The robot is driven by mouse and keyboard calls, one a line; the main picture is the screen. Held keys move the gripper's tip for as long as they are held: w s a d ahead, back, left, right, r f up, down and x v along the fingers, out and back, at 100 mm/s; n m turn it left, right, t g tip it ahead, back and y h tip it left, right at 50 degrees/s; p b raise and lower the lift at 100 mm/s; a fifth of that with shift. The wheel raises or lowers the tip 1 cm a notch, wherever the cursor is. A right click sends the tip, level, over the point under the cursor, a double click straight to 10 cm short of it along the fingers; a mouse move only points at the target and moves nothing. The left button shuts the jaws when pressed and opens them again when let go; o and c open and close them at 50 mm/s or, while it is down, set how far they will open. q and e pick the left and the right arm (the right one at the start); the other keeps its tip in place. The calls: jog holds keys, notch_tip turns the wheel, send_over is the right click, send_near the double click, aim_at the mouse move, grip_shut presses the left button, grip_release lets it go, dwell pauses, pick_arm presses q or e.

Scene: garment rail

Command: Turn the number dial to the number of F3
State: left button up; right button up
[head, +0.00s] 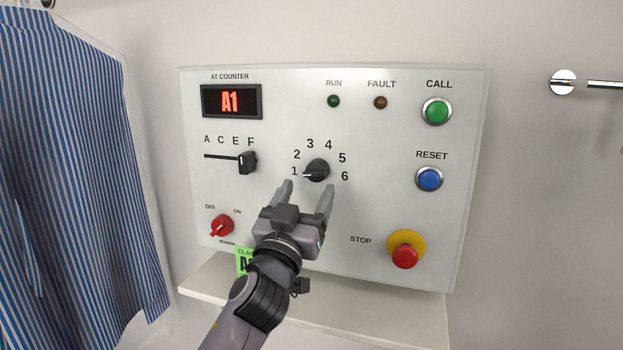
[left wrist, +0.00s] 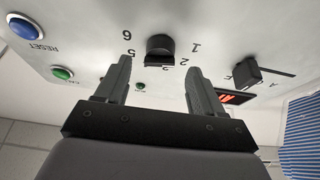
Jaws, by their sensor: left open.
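The number dial (head: 317,170) is a black round knob on the pale control panel (head: 370,220), ringed by numbers 1 to 6. Its white pointer points left at 1. In the left wrist view the dial (left wrist: 160,48) appears upside down, beyond my fingertips. My left gripper (head: 308,186) is open, with its two fingers below the dial in the head view and nothing between them. The letter slider (head: 247,162) stands at the right end of its slot, under F. The red display (head: 231,101) reads A1. My right gripper is not in view.
A red power knob (head: 222,226), a green CALL button (head: 436,111), a blue RESET button (head: 429,179) and a red STOP button (head: 405,256) surround the dial. A shelf (head: 350,322) juts out below. A striped shirt (head: 75,180) hangs at left. A green tag (head: 243,262) is partly hidden.

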aim_at(314, 176)
pick_arm(q)
jog(key=shift+x, duration=2.2)
jog(key=c, duration=1)
